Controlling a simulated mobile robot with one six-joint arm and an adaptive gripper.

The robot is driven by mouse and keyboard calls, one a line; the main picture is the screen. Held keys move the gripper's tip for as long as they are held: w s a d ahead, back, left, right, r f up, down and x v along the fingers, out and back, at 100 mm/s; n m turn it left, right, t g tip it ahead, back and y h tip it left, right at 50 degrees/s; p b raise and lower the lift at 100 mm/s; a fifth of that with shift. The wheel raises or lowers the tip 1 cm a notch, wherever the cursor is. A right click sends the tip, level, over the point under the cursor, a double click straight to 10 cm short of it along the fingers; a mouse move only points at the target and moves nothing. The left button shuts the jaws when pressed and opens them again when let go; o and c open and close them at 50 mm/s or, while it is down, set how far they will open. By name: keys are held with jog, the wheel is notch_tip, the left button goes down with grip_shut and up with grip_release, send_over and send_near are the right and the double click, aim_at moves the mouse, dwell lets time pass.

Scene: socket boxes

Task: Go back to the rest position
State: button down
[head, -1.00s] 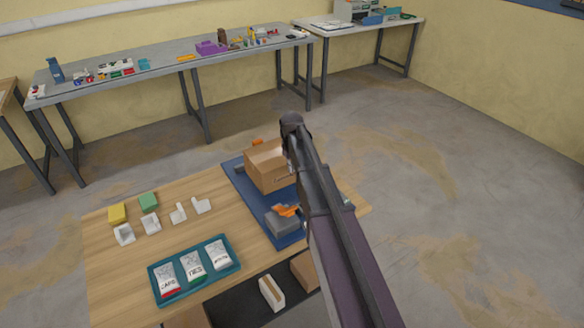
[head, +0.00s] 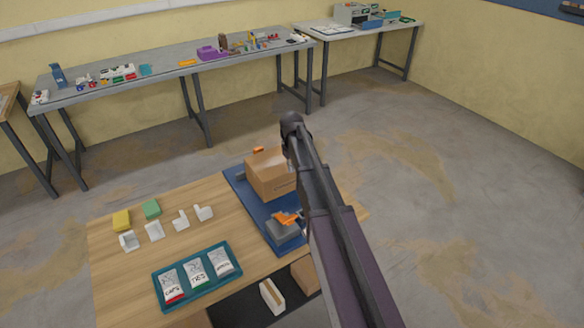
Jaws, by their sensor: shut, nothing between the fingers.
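My arm (head: 325,200) reaches up from the bottom right of the head view, its dark joint at the top beside the cardboard box. My gripper does not show. The cardboard box (head: 270,176) stands on a blue mat (head: 243,192) on the wooden table, and its top looks closed. A grey tape dispenser-like tool with an orange part (head: 286,218) is on the mat in front of the box, partly hidden by my arm.
A teal tray (head: 190,298) with several labelled packets lies on the wooden table (head: 120,275). Yellow (head: 122,220) and green (head: 151,209) blocks and several white pieces (head: 154,231) sit behind it. Grey benches (head: 160,75) line the wall. The floor at right is clear.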

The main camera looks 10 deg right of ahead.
jog(key=shift+s, duration=0.1)
jog(key=s+a+m, duration=0.3)
jog(key=s, duration=2.2)
